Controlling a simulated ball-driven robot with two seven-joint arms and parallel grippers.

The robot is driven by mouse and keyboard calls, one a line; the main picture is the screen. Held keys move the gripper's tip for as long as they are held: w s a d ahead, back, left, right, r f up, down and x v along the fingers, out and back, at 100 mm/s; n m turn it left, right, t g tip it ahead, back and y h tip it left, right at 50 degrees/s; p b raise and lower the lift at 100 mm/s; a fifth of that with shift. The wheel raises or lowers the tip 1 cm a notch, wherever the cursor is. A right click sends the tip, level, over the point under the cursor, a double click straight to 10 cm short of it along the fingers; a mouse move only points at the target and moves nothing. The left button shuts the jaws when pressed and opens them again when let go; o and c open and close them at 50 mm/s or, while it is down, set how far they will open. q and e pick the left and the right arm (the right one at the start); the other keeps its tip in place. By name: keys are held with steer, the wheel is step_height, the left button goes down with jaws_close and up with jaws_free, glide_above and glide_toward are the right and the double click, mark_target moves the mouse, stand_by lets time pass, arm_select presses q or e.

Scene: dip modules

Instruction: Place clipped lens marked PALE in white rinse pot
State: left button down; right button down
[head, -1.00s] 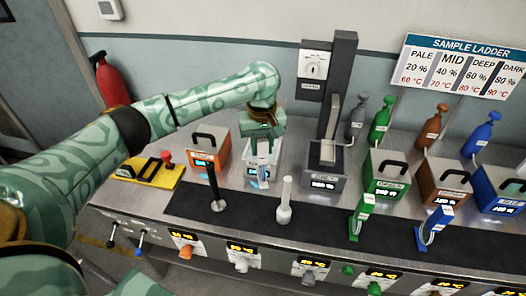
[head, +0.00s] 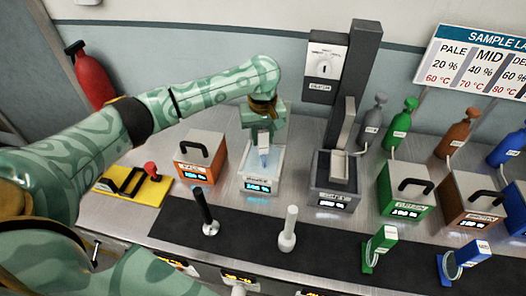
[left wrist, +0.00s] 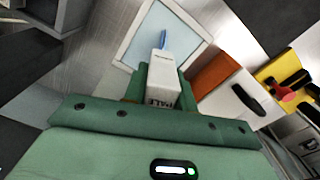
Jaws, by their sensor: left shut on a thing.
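My left gripper (head: 264,130) is shut on the white clip of the lens, and its fingers also show in the left wrist view (left wrist: 158,82). The clip (left wrist: 158,65) bears dark lettering that looks like PALE. A blue lens (left wrist: 163,38) sticks out from its far end. The lens (head: 264,158) points down over the open white rinse pot (head: 276,184), which has pale blue liquid and a lit blue display. In the left wrist view the pot's rim (left wrist: 124,45) surrounds the lens. I cannot tell whether the lens touches the liquid. My right gripper is not in view.
An orange lidded pot (head: 201,158) stands left of the rinse pot, and a dark grey unit with a tall column (head: 335,185) stands right. Black and white posts (head: 289,230) stand in front on the dark strip. Green and blue clips (head: 380,247) stand at right.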

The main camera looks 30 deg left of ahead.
mark_target(263, 147)
arm_select(q)
step_height(263, 147, down, 4)
steer(key=shift+f+b, duration=0.25)
steer(key=shift+b, duration=0.75)
steer(key=shift+r, duration=0.1)
steer(key=c, duration=1.1)
jaws_free()
step_height(263, 147, up, 12)
steer(key=p, duration=0.6)
